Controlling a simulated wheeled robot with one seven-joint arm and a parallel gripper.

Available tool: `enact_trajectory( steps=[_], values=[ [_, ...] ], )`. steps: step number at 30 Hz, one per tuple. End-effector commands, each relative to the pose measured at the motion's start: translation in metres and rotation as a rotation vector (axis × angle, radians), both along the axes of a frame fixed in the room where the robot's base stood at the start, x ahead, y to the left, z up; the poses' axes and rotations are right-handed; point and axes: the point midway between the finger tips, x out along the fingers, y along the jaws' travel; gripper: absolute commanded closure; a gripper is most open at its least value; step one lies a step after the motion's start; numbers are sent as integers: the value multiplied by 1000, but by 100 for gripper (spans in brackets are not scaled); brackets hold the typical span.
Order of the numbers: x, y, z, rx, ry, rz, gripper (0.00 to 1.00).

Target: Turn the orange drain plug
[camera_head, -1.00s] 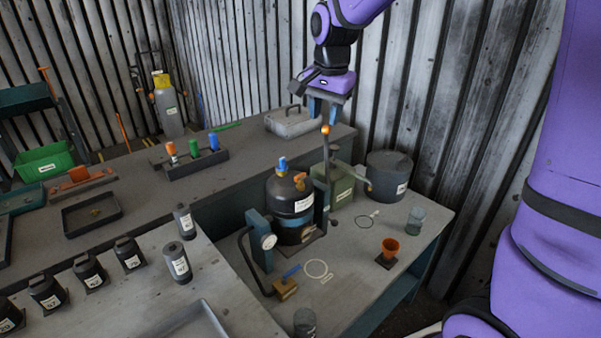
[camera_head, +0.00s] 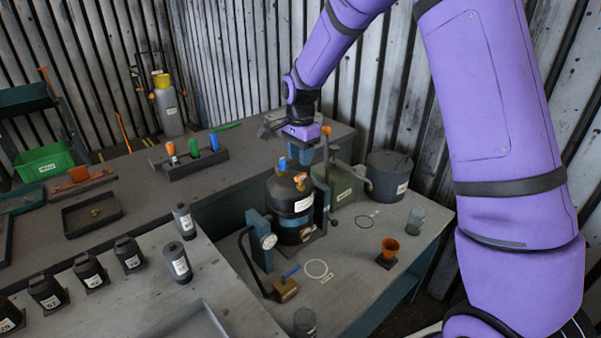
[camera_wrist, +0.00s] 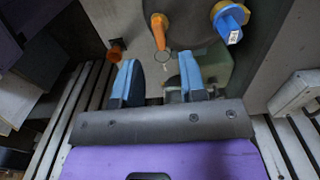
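The orange plug (camera_head: 300,181) sits on the shoulder of the black tank (camera_head: 292,207), beside a blue knob (camera_head: 282,163). In the wrist view the orange plug (camera_wrist: 158,30) is near the top centre, with the blue knob (camera_wrist: 231,18) on an orange-yellow base to its right. My gripper (camera_head: 319,152) is above and slightly right of the tank in the head view. In the wrist view its two blue fingers (camera_wrist: 161,82) are spread apart with nothing between them. The plug lies beyond the fingertips, apart from them.
A lever with an orange ball (camera_head: 326,130) stands close beside my gripper. A green box (camera_head: 343,187) and a grey pot (camera_head: 390,176) stand behind. A gauge post (camera_head: 262,240) is left of the tank.

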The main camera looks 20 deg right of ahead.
Motion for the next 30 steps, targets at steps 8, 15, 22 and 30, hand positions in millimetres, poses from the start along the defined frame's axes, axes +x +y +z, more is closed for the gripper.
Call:
enact_trajectory(
  steps=[8, 15, 22, 30],
  values=[
    [0, 0, -44, 0, 2, 1, 62],
    [0, 0, -58, 0, 0, 2, 62],
    [0, 0, -59, 0, 0, 1, 62],
    [0, 0, -59, 0, 0, 1, 100]
  ],
)
